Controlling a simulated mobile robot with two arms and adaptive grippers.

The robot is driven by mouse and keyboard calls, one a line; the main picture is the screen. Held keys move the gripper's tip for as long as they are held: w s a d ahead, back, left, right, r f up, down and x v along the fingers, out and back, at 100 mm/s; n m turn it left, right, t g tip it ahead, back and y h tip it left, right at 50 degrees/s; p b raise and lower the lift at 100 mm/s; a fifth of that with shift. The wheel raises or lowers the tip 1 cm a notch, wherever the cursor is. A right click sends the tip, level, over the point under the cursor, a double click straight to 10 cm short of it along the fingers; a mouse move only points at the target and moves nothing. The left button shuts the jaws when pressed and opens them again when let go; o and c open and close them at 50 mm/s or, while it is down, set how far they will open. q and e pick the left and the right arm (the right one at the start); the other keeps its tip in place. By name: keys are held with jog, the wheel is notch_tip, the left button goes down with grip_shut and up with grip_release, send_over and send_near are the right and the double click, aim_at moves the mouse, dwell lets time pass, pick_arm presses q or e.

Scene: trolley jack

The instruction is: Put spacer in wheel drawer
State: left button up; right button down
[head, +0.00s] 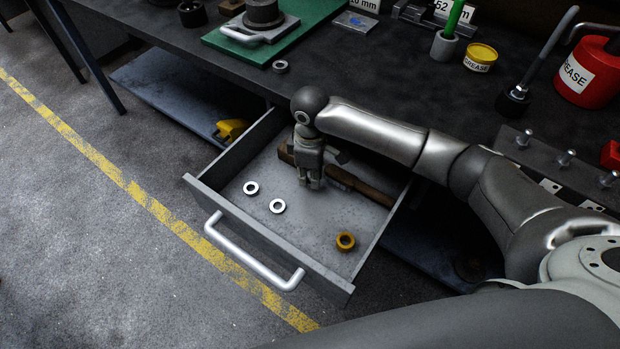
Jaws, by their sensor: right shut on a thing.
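The open drawer (262,236) sticks out from under the bench, with a bar handle on its front. Two silver rings (251,187) (277,206) lie apart on its floor, and a brass-coloured ring (345,241) lies near its front right corner. I cannot tell which ring is a spacer. My right gripper (312,184) points down inside the drawer's outline, right of the silver rings. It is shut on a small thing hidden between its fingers. I cannot tell whether it touches the drawer floor. My left gripper is out of view.
A wooden-handled tool (361,186) lies at the drawer's back, partly behind my gripper. On the bench are a grey ring (280,66), a green plate (276,46), a yellow grease tin (480,58) and a red grease can (585,75). The drawer's left floor is mostly clear.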

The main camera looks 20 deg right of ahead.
jog(key=shift+f, duration=1.05)
jog(key=shift+f, duration=0.1)
jog(key=c, duration=1.6)
grip_release()
jog(key=shift+c, duration=0.2)
notch_tip(320, 180, up, 12)
jog(key=shift+a+r, duration=0.1)
jog(key=shift+r, duration=0.05)
